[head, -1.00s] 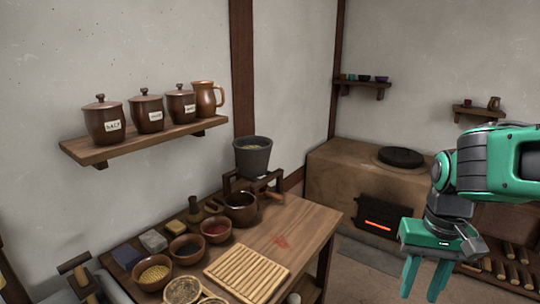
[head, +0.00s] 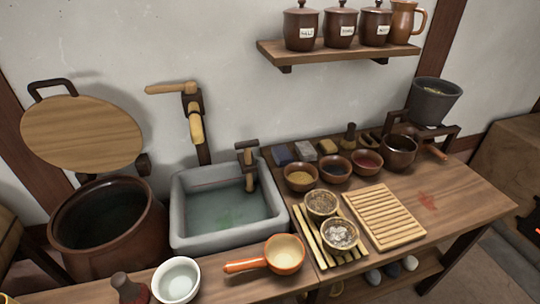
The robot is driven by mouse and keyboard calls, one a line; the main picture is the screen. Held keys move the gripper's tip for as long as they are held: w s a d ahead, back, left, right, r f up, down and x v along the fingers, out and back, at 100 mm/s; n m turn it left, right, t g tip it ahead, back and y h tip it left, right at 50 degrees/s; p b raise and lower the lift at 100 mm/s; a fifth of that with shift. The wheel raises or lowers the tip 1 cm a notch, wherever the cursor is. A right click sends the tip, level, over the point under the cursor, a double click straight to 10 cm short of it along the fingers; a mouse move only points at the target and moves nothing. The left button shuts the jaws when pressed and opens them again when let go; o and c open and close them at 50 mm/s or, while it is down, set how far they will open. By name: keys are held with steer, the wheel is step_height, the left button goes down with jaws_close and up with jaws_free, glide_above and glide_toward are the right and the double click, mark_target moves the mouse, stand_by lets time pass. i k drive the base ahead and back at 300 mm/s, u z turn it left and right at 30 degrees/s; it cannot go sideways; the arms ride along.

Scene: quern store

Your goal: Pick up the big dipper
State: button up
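An orange-brown dipper (head: 284,254) with a pale inside and a straight handle rests on the front part of the wooden counter, in front of the sink. Its handle (head: 245,266) points left, and its bowl opens upward. It is the only dipper I can make out, so its size against another cannot be judged. My gripper is not in view in the head view now.
A white bowl (head: 176,280) and a dark bottle-like thing (head: 130,288) stand left of the dipper. Behind are a stone sink (head: 180,215) with water and a large brown pot (head: 70,250). Right are a slatted board (head: 384,216) and several small bowls.

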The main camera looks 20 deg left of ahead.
mark_target(263, 262)
steer(key=u, duration=2.15)
